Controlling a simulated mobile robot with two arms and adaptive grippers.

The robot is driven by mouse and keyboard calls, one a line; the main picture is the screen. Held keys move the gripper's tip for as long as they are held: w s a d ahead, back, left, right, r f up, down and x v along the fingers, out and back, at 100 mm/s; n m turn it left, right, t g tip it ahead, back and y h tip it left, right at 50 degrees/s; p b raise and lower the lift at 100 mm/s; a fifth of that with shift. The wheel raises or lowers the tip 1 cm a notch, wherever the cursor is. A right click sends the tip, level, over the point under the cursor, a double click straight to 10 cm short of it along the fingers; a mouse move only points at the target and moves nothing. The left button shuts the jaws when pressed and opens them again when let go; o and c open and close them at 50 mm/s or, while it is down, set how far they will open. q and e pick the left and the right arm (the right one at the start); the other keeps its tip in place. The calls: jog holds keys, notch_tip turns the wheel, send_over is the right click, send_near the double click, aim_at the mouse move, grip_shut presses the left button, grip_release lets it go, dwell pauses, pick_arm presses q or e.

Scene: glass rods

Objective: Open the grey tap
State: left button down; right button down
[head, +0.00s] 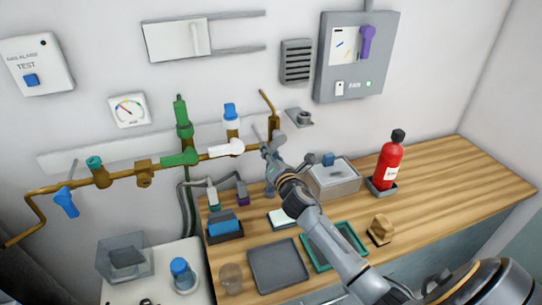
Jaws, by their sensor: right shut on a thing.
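The grey tap (257,132) is at the right end of the brass pipe on the back wall. Only a slim, pale grey piece of it shows, slanting up and left beside my right gripper. My right arm comes in from the lower right, and my right gripper (270,147) is at this tap, shut on it. The fingers cover most of the tap, so how far its handle is turned cannot be seen. My left gripper is not in view.
Along the brass pipe (65,186) are a blue tap (66,202), green taps (180,158) and a white tap (226,148). Below, the wooden counter (440,165) holds a grey tray (278,266), a grey box (334,178) and a red extinguisher (388,165). The counter's right part is clear.

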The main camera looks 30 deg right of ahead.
jog(key=n, duration=0.1)
jog(key=d+n, duration=0.1)
jog(key=n, duration=0.1)
jog(key=shift+s+d+f+n, duration=0.15)
jog(key=shift+d+f+n, duration=0.1)
jog(key=shift+f+n, duration=0.15)
jog(key=shift+s+d+f+n+p, duration=0.15)
jog(key=shift+d+n+p, duration=0.2)
jog(key=shift+n, duration=0.65)
jog(key=shift+s+d+f+n+p, duration=0.15)
jog(key=shift+d+n, duration=0.3)
jog(key=shift+n, duration=0.55)
jog(key=shift+r, duration=0.1)
jog(key=c, duration=1.1)
grip_release()
jog(key=shift+d, duration=0.1)
jog(key=shift+c, duration=0.2)
jog(key=v, duration=1.2)
jog(key=shift+w, duration=0.1)
